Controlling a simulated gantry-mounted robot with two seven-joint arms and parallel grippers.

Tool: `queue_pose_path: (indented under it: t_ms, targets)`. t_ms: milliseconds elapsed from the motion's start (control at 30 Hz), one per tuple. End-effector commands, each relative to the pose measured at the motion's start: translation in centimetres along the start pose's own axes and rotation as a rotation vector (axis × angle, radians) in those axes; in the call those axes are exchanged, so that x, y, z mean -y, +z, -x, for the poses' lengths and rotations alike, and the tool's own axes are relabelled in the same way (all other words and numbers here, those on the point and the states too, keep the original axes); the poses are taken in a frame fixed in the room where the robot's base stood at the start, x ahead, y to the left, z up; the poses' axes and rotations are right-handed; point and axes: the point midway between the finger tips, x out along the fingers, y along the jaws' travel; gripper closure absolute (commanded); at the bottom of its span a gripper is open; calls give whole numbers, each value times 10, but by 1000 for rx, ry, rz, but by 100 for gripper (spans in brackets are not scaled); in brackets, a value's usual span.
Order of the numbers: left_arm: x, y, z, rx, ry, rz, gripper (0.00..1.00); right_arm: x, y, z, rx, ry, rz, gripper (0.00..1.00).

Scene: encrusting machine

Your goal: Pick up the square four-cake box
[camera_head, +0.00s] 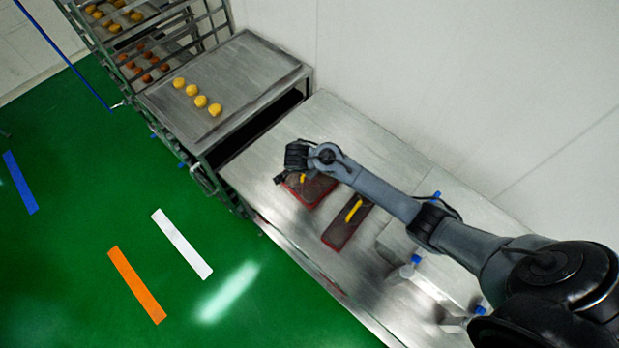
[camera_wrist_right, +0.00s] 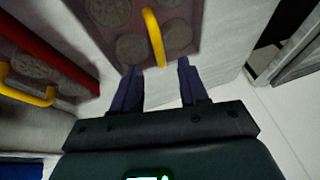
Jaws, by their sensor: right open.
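The square four-cake box (camera_head: 312,192) lies on the steel table, dark with a red edge and a yellow handle (camera_head: 303,178). In the right wrist view this box (camera_wrist_right: 190,45) is at the top, with round patterned cakes under its clear lid and its yellow handle (camera_wrist_right: 154,38) upright in the picture. My right gripper (camera_head: 288,178) is at the box's left side. Its two fingers (camera_wrist_right: 158,68) are open and empty, one on each side of the handle's near end in the picture. Whether they touch it cannot be told. My left gripper is not in view.
A narrower box (camera_head: 342,230) with a yellow handle lies beside it, also at left in the wrist view (camera_wrist_right: 45,70). Blue-capped containers (camera_head: 405,271) stand to the right. A steel bench (camera_head: 240,70) holds several yellow cakes. The table's front left strip is clear.

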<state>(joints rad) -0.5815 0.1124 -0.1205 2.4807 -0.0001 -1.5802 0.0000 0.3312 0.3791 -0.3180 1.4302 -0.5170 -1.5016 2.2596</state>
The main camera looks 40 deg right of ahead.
Motion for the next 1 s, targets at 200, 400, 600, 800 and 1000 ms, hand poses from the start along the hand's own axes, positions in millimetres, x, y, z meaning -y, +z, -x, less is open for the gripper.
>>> queue_pose_path:
  t_ms: [200, 400, 600, 800, 1000]
  targets:
    - [2, 1, -4, 0, -5, -6, 0, 0, 0, -29, -3, 3, 2, 57]
    - [3, 2, -8, 0, -10, -11, 0, 0, 1, -46, -2, 0, 1, 57]
    - [3, 2, -7, 0, -10, -12, 0, 0, 1, -47, -1, 0, 0, 57]
    - [2, 2, -7, 0, -8, -9, 0, 0, 1, -47, -1, 0, 0, 77]
    - [1, 2, -7, -1, -3, -2, 0, 0, 1, -47, -1, 0, 0, 100]
